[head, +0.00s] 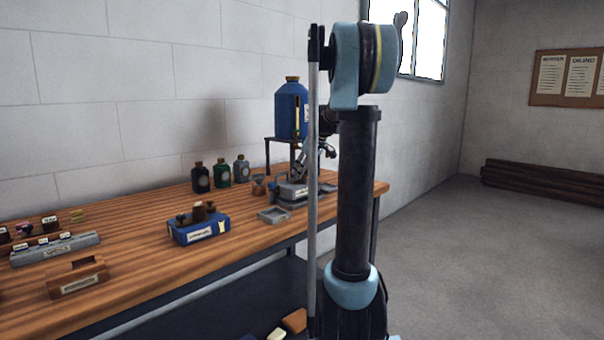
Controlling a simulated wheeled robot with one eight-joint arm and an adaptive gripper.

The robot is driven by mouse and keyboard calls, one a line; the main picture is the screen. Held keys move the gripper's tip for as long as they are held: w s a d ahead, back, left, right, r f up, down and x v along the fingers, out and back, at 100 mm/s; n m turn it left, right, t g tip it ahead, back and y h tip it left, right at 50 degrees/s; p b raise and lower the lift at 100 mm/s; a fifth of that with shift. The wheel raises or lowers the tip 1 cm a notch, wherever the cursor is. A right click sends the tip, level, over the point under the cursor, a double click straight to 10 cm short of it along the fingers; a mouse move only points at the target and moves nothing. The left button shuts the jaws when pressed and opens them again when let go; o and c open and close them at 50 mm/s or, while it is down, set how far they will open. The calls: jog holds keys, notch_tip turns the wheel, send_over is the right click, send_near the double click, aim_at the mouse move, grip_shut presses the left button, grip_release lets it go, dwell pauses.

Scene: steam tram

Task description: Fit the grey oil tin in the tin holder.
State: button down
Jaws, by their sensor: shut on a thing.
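My gripper (304,166) is at the back right of the workbench, just above a grey block-like box (291,191). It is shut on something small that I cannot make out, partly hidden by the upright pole. A grey tin with a dark cap and round pale label (241,171) stands upright on the bench, left of my gripper and apart from it. It may be the grey oil tin. I cannot tell for certain which thing is the tin holder; the grey box under my gripper may be it.
A green bottle (221,172) and a dark one (201,178) stand left of the grey tin. A large blue container (291,107) sits on a raised stand. A shallow grey tray (273,215), a blue labelled box (199,231) and a brown box (78,281) are nearer the front edge.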

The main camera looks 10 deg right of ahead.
jog(key=shift+f, duration=0.95)
dwell(1.2)
jog(key=c, duration=1.1)
grip_release()
jog(key=v, duration=1.2)
jog(key=shift+w, duration=0.1)
